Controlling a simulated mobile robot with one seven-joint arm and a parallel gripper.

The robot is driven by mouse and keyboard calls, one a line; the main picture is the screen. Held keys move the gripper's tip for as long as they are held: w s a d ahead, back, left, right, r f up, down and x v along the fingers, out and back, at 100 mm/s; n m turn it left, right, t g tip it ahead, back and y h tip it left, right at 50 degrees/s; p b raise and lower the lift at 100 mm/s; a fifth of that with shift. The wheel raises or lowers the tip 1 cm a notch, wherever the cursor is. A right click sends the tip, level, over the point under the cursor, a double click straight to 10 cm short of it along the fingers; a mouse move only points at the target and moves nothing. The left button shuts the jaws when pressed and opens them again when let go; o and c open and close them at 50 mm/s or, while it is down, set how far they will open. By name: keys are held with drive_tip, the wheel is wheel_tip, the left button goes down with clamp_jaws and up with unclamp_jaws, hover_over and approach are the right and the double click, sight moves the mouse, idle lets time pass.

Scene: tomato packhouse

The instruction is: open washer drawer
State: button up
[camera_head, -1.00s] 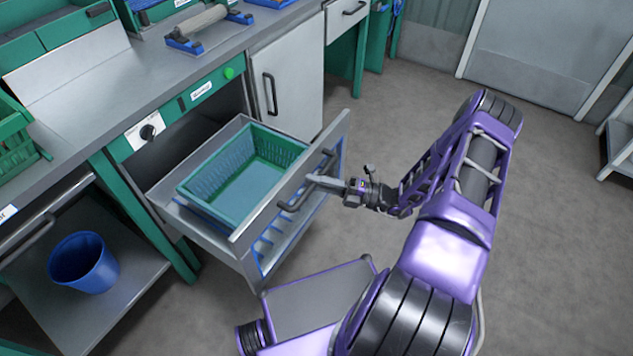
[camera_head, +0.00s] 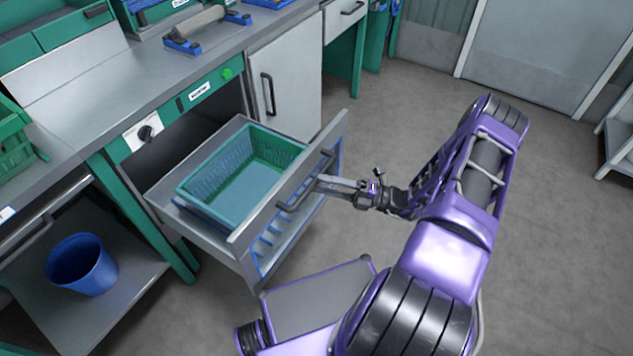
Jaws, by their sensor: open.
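The washer drawer (camera_head: 245,262) is pulled well out from under the counter, below the panel with a black knob (camera_head: 146,133) and a green button. A green basket (camera_head: 212,208) sits inside it. The drawer's dark bar handle (camera_head: 312,180) runs along its front. My gripper (camera_head: 322,184) is open at the handle, coming from the right, with its fingertips close to the bar. I cannot tell whether the fingers touch the bar.
A grey cabinet door (camera_head: 298,92) with a dark handle is closed behind the drawer. A blue bucket (camera_head: 82,264) stands on a lower shelf at left. Clear floor lies to the right of my arm. A white shelf (camera_head: 622,140) stands at the far right.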

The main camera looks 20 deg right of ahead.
drive_tip(key=v, duration=1.4)
drive_tip(key=shift+d+f+b, duration=0.15)
drive_tip(key=shift+b, duration=0.25)
drive_tip(key=shift+s, duration=0.1)
